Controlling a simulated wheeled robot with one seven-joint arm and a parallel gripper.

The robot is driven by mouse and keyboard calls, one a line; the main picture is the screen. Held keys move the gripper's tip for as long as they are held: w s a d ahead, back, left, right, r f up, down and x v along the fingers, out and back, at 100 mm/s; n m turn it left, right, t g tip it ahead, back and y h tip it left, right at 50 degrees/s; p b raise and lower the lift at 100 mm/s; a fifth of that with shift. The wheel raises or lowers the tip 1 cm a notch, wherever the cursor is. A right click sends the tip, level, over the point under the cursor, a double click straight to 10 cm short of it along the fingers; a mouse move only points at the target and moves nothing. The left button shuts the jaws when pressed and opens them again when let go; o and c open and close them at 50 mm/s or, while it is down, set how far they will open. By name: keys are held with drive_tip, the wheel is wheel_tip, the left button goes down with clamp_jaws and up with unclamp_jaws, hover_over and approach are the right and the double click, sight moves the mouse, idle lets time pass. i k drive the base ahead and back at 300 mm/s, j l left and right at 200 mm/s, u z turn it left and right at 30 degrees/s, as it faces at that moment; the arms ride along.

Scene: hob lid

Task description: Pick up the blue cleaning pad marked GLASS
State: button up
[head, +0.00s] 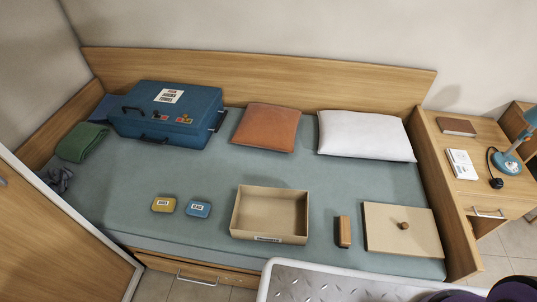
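A small blue pad (198,209) with a white label lies flat on the bed, left of the middle and toward its front edge. The print on its label is too small to read with certainty. A yellow pad (163,205) of like size, also labelled, lies just left of it with a narrow gap between them. Nothing covers either pad. My gripper is not in view; only dark rounded parts, probably mine, show at the bottom right corner.
An open tan box (235,218) stands right of the pads. Beyond it lie a brown block (343,231) and a knobbed lid (400,243). A blue suitcase (130,122), orange cushion (267,127) and white pillow (366,136) lie behind. The sheet (120,205) around the pads is clear.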

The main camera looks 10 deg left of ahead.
sight(197, 209)
drive_tip(key=u, duration=0.4)
drive_tip(key=k+u, duration=0.15)
drive_tip(key=u, duration=0.65)
drive_tip(key=k+u, duration=0.1)
drive_tip(key=u, duration=0.25)
